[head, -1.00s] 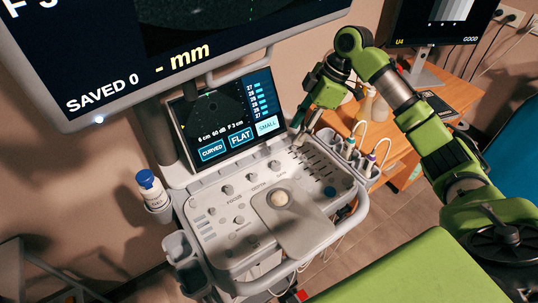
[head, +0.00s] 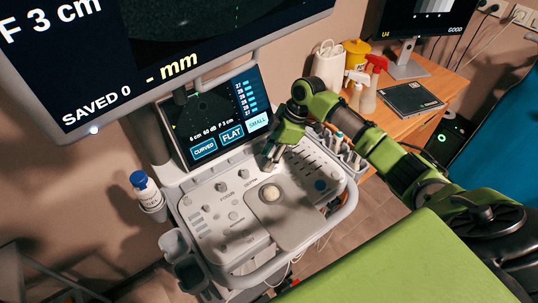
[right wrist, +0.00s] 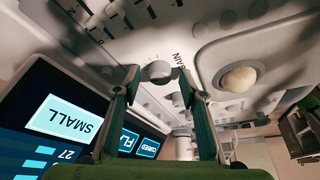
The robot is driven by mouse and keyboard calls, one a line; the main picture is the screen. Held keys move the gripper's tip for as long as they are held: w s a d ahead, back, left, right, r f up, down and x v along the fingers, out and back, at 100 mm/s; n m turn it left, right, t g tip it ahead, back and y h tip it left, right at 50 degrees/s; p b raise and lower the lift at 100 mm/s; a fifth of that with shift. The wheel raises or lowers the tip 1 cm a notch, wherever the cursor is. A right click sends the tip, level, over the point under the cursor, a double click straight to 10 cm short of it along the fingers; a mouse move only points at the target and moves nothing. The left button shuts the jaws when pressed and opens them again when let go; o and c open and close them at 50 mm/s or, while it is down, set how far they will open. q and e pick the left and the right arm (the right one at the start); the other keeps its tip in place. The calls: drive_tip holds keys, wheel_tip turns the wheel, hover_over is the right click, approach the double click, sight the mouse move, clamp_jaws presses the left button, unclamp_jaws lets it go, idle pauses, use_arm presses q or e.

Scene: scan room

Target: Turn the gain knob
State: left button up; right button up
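The ultrasound console (head: 225,245) stands in the middle of the head view, with a sloped control panel. In the right wrist view, a round grey knob (right wrist: 157,71) sits beside the printed word GAIN. My right gripper (right wrist: 157,84) is open, with one finger on each side of this knob; I cannot tell whether they touch it. In the head view, my right gripper (head: 272,160) points down at the panel's upper part and hides the gain knob. Other knobs (head: 221,187) stand to its left, by the FOCUS and DEPTH labels. My left gripper is not in view.
A trackball (head: 270,193) lies below the gripper; it also shows in the right wrist view (right wrist: 238,78). The console screen (head: 216,118) rises behind. A blue-capped bottle (head: 146,189) stands at left, probes (head: 338,143) at right. A green couch (head: 400,262) fills the lower right.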

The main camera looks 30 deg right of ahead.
clamp_jaws()
drive_tip(key=shift+r+m+p, duration=0.2)
drive_tip(key=shift+m+p, duration=0.2)
drive_tip(key=shift+p, duration=0.4)
drive_tip(key=m+t+p, duration=0.1)
drive_tip(key=m+p, duration=0.1)
drive_tip(key=p, duration=0.1)
drive_tip(key=shift+s+r+m+h+p, duration=0.1)
drive_tip(key=shift+m+h+p, duration=0.2)
drive_tip(key=shift+p, duration=0.05)
drive_tip(key=shift+a+m+t+p, duration=0.1)
drive_tip(key=shift+m+t+p, duration=0.3)
drive_tip(key=shift+m+p, duration=0.55)
drive_tip(key=shift+f+m+h+p, duration=0.2)
drive_tip(key=shift+m+h+p, duration=0.15)
drive_tip(key=shift+p, duration=0.2)
unclamp_jaws()
